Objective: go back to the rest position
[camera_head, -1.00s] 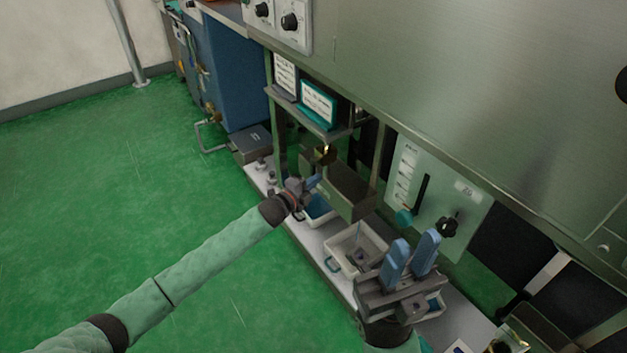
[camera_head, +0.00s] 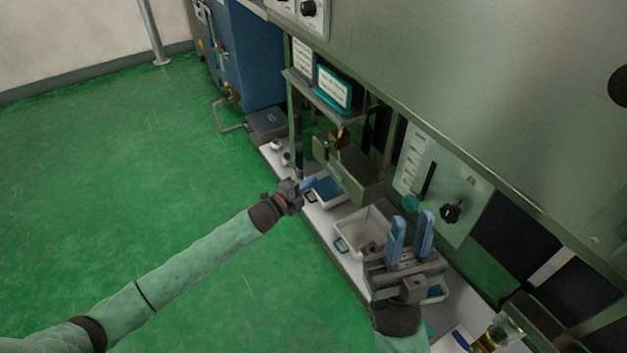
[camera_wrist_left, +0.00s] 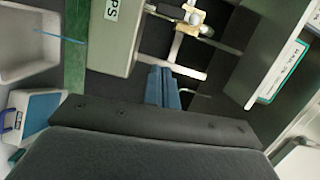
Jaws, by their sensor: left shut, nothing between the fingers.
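My left gripper (camera_head: 308,184) is at the front edge of the bench, beside a tray with blue contents. Its blue fingers are together and empty, and they also show in the left wrist view (camera_wrist_left: 163,87). My right gripper (camera_head: 411,238) is at the lower right in the head view. Its two blue fingers point up and stand apart, with nothing visible between them. It hides part of the bench behind it.
The grey-white bench (camera_head: 325,228) carries a white bin (camera_head: 350,240) and a blue-filled tray (camera_head: 327,188). A metal box (camera_head: 352,170) hangs above them under a sign shelf. A control panel (camera_head: 440,178) is at the right. The green floor (camera_head: 130,190) at left is clear.

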